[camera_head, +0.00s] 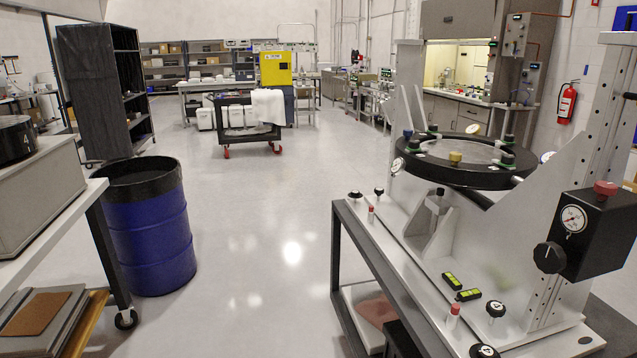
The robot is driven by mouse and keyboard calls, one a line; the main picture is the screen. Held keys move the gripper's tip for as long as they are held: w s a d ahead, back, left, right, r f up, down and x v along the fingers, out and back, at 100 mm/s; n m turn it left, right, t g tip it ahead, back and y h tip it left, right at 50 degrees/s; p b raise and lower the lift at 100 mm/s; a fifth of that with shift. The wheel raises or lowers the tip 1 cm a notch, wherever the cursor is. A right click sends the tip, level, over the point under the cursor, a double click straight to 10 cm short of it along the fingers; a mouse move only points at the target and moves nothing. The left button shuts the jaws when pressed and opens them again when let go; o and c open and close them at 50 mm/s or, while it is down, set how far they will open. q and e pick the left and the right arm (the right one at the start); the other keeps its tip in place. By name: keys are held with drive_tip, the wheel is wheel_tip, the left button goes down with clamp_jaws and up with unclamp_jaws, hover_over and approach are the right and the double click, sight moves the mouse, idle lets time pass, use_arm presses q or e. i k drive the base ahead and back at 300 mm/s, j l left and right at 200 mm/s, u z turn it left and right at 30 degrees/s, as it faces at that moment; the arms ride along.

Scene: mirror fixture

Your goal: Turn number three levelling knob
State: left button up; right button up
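The mirror fixture stands on a grey-framed cart at the right, with a round black-rimmed mirror (466,158) on top. Small black knobs sit along its pale base plate (415,262). Two are at the near end: one knob (496,309) with a pale mark on top and another knob (484,351) at the bottom edge of the picture. Two more, a left knob (355,195) and a right knob (379,191), are at the far left corner. Their marks are too small to read, so I cannot tell which is number three. Neither gripper is in view.
A black box with a dial (598,232) juts from the fixture's right side. Two yellow-green levels (460,288) lie on the base plate. A blue drum (148,235) and a bench (50,225) stand at left. The floor between drum and cart is clear.

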sight(380, 191)
drive_tip(key=i+j+u, duration=0.25)
drive_tip(key=i, duration=0.45)
drive_tip(key=i+j+u, duration=0.1)
drive_tip(key=i+u, duration=0.15)
drive_tip(key=i, duration=0.5)
drive_tip(key=i+j+z, duration=0.1)
drive_tip(key=i+z, duration=0.25)
drive_tip(key=z, duration=0.15)
drive_tip(key=i+j+z, duration=0.2)
drive_tip(key=z, duration=0.25)
drive_tip(key=i+j+z, duration=0.35)
drive_tip(key=z, duration=0.15)
drive_tip(key=i, duration=0.05)
